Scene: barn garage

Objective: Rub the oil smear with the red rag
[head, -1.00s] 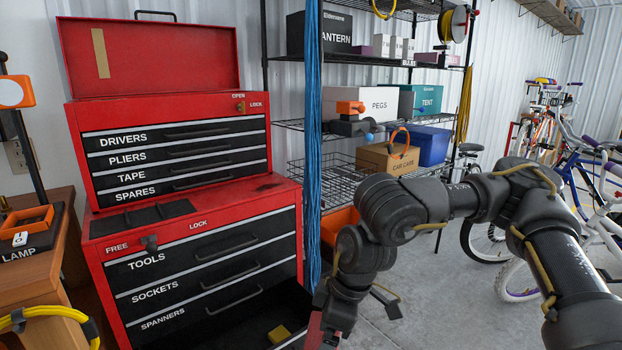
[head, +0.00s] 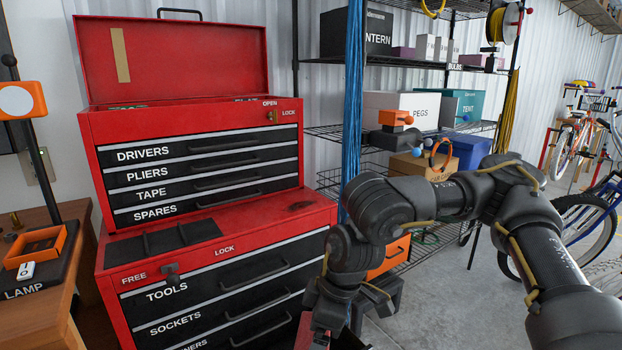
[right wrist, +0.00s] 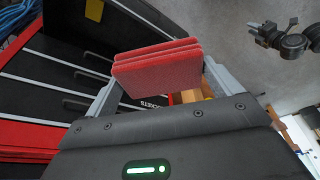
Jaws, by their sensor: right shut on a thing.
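The oil smear (head: 299,206) is a dark patch on the red top ledge of the lower tool chest (head: 262,214), near its right end. My right gripper (right wrist: 160,75) is shut on the red rag (right wrist: 158,68), a folded layered pad between the two grey fingers. In the head view the right gripper is low, in front of the chest and below the smear's level, partly cut off by the bottom edge. The rag is apart from the smear. A dark jointed arm part, seemingly my left arm, shows at the upper right of the right wrist view; its jaws are unclear.
The upper drawer unit (head: 195,160) stands behind the ledge with its lid raised. A dark inset (head: 163,241) lies left on the ledge. Blue cords (head: 354,100) hang beside the chest's right side. A wire shelf (head: 330,132) with boxes stands right; a wooden bench (head: 72,280) stands left.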

